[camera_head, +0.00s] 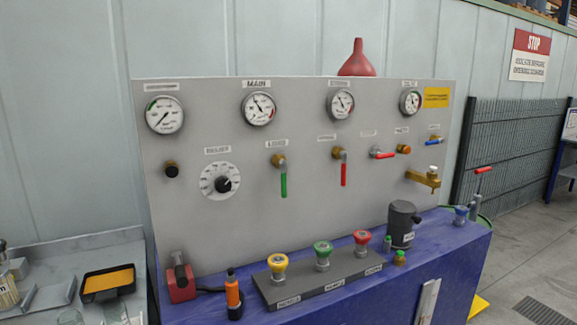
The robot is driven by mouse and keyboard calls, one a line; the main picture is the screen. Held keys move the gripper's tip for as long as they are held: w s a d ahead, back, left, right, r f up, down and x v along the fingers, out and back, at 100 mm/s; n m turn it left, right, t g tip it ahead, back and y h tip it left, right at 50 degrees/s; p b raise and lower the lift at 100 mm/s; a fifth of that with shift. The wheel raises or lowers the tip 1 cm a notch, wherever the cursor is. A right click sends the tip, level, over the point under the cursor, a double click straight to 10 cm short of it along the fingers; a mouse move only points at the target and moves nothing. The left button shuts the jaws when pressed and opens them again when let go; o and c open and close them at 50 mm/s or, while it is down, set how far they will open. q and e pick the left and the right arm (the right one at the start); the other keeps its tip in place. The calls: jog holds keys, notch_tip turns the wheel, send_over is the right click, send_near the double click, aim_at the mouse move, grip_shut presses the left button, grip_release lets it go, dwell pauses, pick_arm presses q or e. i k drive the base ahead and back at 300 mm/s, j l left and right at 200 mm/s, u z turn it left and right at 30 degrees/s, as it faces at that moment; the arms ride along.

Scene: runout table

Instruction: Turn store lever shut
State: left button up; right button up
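A grey upright panel (240,120) carries several valve levers, and their labels are too small to read surely. A lever with a green handle (283,185) hangs straight down from a brass valve. A red-handled lever (343,174) to its right also hangs straight down. Another red-handled lever (383,155) further right lies about level. A small blue-handled lever (435,138) sits at the panel's right, also about level. I cannot tell which of these is the store lever. Neither of my grippers is in view.
The panel stands on a blue table (453,258). A brass tap (425,179) juts out at right. A black tray (107,282) lies at far left.

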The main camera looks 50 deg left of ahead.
aim_at(343, 154)
jog(key=u, duration=1.2)
